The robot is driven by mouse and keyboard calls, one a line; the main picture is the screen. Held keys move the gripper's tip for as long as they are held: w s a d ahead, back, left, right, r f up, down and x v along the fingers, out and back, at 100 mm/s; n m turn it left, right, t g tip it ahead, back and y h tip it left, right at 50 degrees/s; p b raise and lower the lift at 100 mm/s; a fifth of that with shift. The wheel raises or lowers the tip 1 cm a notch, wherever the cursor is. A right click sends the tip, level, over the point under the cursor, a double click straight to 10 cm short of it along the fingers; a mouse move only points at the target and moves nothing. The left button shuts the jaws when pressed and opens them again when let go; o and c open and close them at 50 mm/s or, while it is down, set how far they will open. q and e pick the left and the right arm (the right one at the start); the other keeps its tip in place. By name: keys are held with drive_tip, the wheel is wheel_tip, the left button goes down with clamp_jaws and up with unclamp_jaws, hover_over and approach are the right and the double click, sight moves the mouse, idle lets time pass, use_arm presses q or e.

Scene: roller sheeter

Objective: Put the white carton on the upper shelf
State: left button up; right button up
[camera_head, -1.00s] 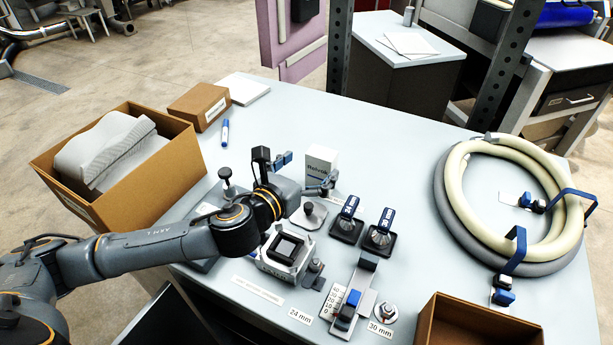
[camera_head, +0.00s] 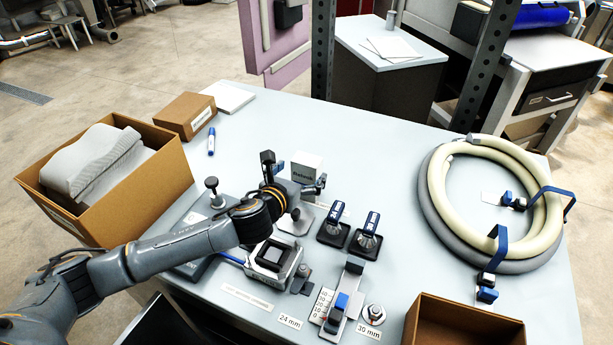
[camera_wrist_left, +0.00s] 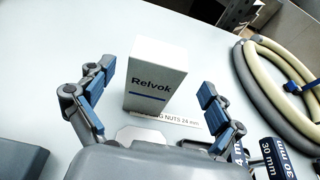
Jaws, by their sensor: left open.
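The white carton (camera_head: 308,164), marked "Relvok", stands upright on the grey-white table behind the small fixtures. It also shows in the left wrist view (camera_wrist_left: 156,78), with a label strip at its foot. My left gripper (camera_head: 294,172) is open at the carton. In the left wrist view its blue-padded fingers (camera_wrist_left: 157,88) are spread to either side of the carton, with visible gaps. The upper shelf itself does not show; only dark perforated uprights (camera_head: 489,65) stand at the table's back edge. My right gripper is out of view.
An open cardboard box (camera_head: 150,190) with grey contents stands at the left. A small brown box (camera_head: 185,115) is behind it. Socket tools (camera_head: 333,225) and a clamp fixture (camera_head: 272,260) crowd the front. Coiled hoses (camera_head: 435,205) lie at the right.

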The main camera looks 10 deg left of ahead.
sight(303, 167)
use_arm(q)
drive_tip(key=p+x, duration=0.1)
drive_tip(key=x, duration=0.2)
drive_tip(key=shift+w+a+r, duration=0.1)
drive_tip(key=shift+w+r, duration=0.05)
drive_tip(key=shift+w, duration=0.15)
drive_tip(key=shift+w+f, duration=0.2)
drive_tip(key=shift+w, duration=0.4)
drive_tip(key=c, duration=1.5)
drive_tip(key=shift+r, duration=0.15)
